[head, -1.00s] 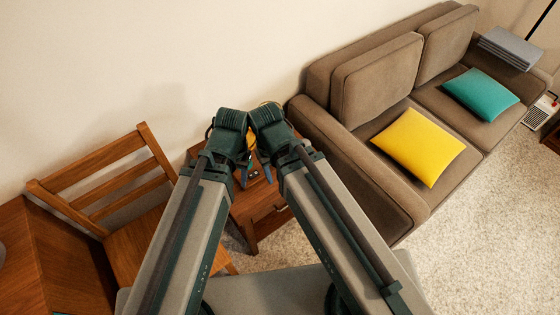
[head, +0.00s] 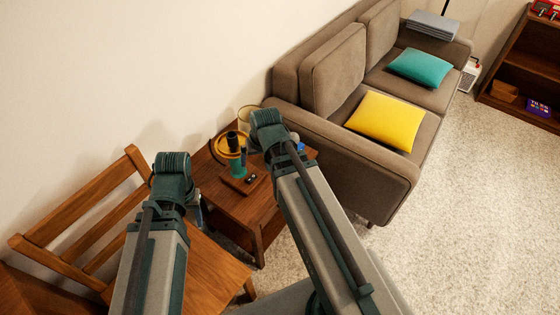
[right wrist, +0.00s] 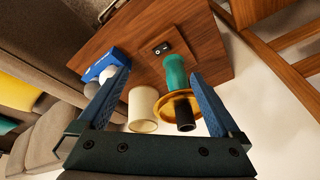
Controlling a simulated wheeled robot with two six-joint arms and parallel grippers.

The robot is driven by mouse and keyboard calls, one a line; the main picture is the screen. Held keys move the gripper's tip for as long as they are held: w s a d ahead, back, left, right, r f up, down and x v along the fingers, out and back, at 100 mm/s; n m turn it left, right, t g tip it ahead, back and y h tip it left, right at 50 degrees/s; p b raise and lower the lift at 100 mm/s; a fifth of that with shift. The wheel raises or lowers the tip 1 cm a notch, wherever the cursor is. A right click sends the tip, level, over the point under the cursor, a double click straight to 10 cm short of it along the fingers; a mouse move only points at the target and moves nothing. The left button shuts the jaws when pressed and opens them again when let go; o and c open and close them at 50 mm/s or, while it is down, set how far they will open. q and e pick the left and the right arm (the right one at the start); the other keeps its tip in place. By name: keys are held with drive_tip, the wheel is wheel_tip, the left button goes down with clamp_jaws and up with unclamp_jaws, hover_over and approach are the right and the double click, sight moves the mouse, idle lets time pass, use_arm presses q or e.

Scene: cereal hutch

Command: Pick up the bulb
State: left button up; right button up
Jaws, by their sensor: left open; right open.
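In the right wrist view, a white rounded thing (right wrist: 91,73), likely the bulb, lies beside a blue box (right wrist: 106,62) on the wooden side table. One finger of my right gripper (right wrist: 160,74) partly covers this area. That gripper is open and empty, above the table, with the bulb off to its left. In the head view, my right wrist hides the bulb, and the box shows only as a blue patch (head: 301,147). My left gripper (head: 197,208) is beside the table's left edge, its fingers mostly hidden.
A green lamp base (right wrist: 175,72) with a yellow dish (right wrist: 181,101) and black socket stands on the side table (head: 244,205). A cream cylinder (right wrist: 142,108) is beside it. A wooden chair (head: 90,218) is left, a brown sofa (head: 350,160) right. Carpet (head: 450,190) lies open.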

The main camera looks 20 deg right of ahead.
drive_tip(key=w+d+f+m+t+b, duration=0.1)
drive_tip(key=w+d+m+b, duration=0.1)
drive_tip(key=d, duration=0.4)
drive_tip(key=w+d+f+m+t+b, duration=0.1)
drive_tip(key=w+d+m+t, duration=0.15)
drive_tip(key=d, duration=0.35)
use_arm(q)
wheel_tip(320, 180, down, 12)
drive_tip(key=b, duration=0.7)
use_arm(e)
drive_tip(key=d+x, duration=0.1)
drive_tip(key=x, duration=0.8)
drive_tip(key=shift+s+d+g+h, duration=0.2)
drive_tip(key=shift+d+g+h, duration=0.15)
drive_tip(key=shift+h, duration=0.05)
drive_tip(key=shift+f, duration=0.15)
drive_tip(key=b+x, duration=0.5)
drive_tip(key=shift+d+f, duration=0.1)
use_arm(q)
wheel_tip(320, 180, down, 4)
drive_tip(key=shift+f, duration=0.2)
use_arm(e)
drive_tip(key=shift+c, duration=0.2)
drive_tip(key=c, duration=1.3)
use_arm(q)
drive_tip(key=shift+r, duration=0.1)
use_arm(e)
drive_tip(key=shift+c, duration=0.2)
